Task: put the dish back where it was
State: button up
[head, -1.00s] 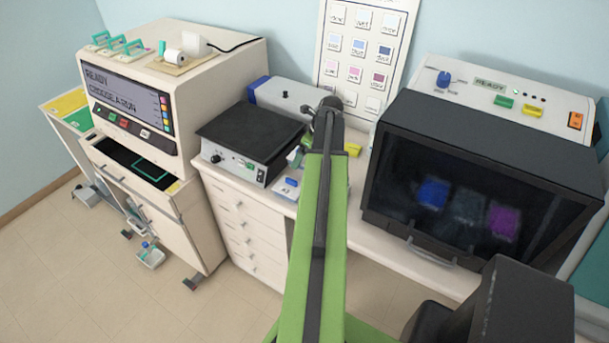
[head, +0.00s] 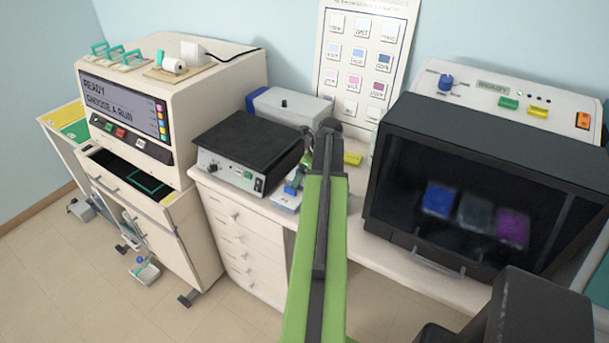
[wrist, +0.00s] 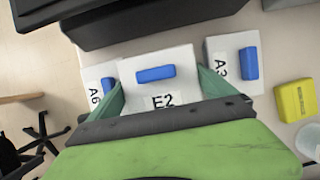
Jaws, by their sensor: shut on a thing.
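My gripper (wrist: 163,90) has its two teal fingers shut on the sides of a white dish (wrist: 183,63) marked E2, with a blue grip on top. The dish looks larger than its neighbours; whether it touches the bench I cannot tell. A white dish marked A6 (wrist: 103,73) lies close on its left, partly hidden by a finger. Another marked A3 (wrist: 225,52) lies on its right. In the head view my arm hides most of the gripper and of this part of the bench.
A black-topped hotplate (head: 250,140) stands to the left of the gripper in the head view. A dark-windowed cabinet (head: 480,190) stands to the right. A yellow block (wrist: 296,100) and a clear round vessel (wrist: 308,138) are near the dishes. The bench's front edge is close.

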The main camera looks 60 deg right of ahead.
jog(key=shift+s+a+f, duration=0.15)
jog(key=shift+s+f, duration=0.05)
jog(key=o, duration=1.4)
jog(key=shift+f, duration=0.1)
jog(key=shift+w+r+p, duration=0.1)
jog(key=shift+r+p, duration=0.35)
jog(key=shift+r, duration=0.1)
jog(key=p+v, duration=1.1)
jog(key=v, duration=0.1)
jog(key=shift+w, duration=0.2)
jog(key=shift+r, duration=0.1)
